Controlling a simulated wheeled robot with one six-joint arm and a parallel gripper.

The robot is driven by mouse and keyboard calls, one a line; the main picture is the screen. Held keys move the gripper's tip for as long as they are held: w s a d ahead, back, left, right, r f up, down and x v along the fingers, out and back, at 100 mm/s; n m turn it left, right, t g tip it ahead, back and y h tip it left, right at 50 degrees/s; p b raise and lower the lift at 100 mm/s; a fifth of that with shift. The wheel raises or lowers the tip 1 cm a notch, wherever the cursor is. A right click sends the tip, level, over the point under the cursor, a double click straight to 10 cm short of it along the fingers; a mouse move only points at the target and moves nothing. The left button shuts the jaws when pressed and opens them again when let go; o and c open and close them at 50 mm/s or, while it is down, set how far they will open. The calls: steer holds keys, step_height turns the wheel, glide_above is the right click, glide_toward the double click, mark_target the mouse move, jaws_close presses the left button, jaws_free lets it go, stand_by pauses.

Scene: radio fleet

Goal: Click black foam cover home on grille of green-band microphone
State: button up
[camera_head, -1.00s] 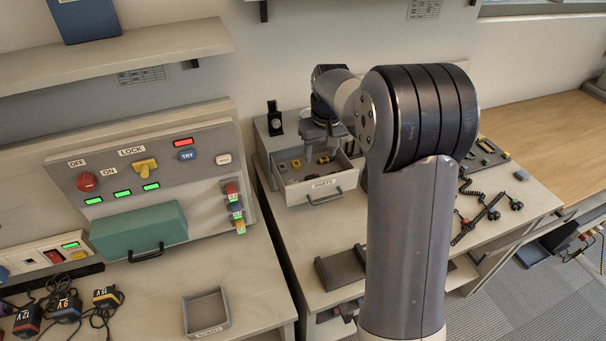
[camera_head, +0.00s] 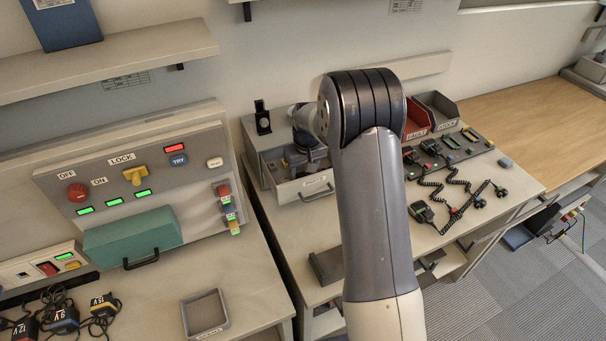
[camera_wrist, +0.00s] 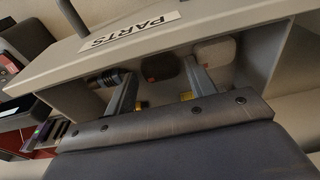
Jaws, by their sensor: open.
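The open PARTS drawer (camera_head: 290,194) shows in the head view and fills the wrist view (camera_wrist: 130,35). Inside it, a dark rounded block (camera_wrist: 162,67), which looks like the black foam cover, lies between the fingers of my gripper (camera_wrist: 158,72). My gripper is open, and I see no clear contact with the block. A pale rounded block (camera_wrist: 216,52) lies right of the fingers, and a black ribbed cylinder (camera_wrist: 108,78) lies left. Several microphones on coiled cords lie on the right bench; one dark microphone (camera_head: 421,211) shows some green, but its band is unclear.
The drawer walls stand close around my fingers. A red bin (camera_head: 416,118) and a grey bin (camera_head: 437,110) stand at the bench's back. A dark cradle (camera_head: 326,266) sits near the front edge. The left bench holds a switch panel (camera_head: 205,190) and an empty tray (camera_head: 206,313).

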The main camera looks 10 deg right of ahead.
steer(key=shift+f, duration=0.4)
steer(key=c, duration=0.7)
